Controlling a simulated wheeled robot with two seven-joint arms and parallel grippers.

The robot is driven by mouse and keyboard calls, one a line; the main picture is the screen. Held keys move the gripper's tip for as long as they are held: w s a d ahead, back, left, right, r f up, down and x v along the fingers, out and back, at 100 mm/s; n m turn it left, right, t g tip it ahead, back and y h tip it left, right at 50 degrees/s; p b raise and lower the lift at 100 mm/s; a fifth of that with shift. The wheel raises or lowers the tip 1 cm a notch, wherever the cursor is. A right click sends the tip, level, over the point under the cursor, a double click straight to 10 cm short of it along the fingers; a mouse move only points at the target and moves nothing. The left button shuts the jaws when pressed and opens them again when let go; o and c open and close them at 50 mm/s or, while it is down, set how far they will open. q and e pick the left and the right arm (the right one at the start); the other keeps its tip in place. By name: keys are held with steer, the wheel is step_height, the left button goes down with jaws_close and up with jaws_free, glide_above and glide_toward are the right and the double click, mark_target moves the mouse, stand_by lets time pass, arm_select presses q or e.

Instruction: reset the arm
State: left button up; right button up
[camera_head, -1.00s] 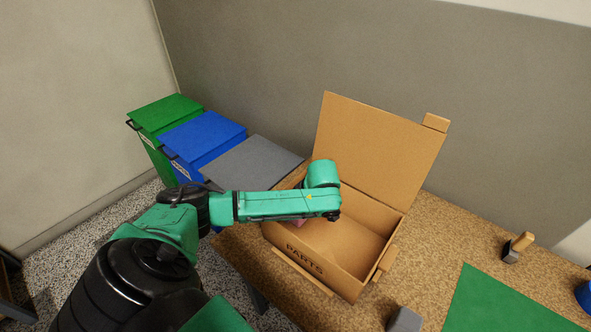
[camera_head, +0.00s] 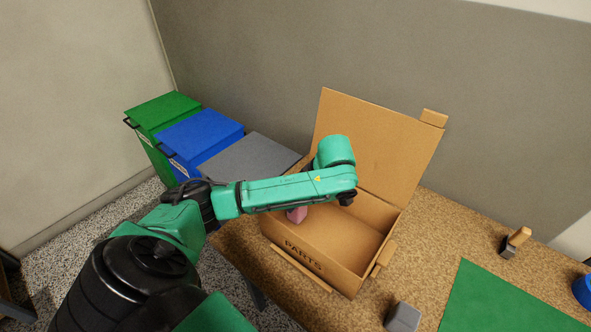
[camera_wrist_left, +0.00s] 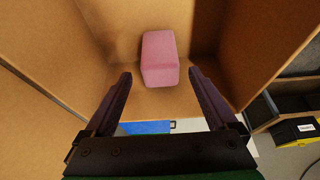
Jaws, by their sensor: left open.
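The open cardboard box (camera_head: 376,215) marked PARTS stands on the table with its lid flap up. A pink block (camera_head: 297,214) lies inside it, partly hidden by my left arm in the head view. The block shows whole in the left wrist view (camera_wrist_left: 160,58), lying on the cardboard floor of the box. My left gripper (camera_wrist_left: 160,76) is open and empty, with the block beyond and between its fingertips, apart from them. In the head view my left arm reaches over the box and hides the gripper. My right gripper is in neither current view.
Green (camera_head: 165,110), blue (camera_head: 200,133) and grey (camera_head: 248,158) bins stand left of and behind the box. A green mat (camera_head: 510,300), a grey block (camera_head: 402,317), a wooden-handled tool (camera_head: 515,241) and a blue round item (camera_head: 583,290) are on the table's right side.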

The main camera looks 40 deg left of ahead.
arm_select(q)
steer(key=p+v, duration=0.2)
steer(key=v, duration=0.2)
steer(key=shift+d+r, duration=0.1)
steer(key=shift+r, duration=0.15)
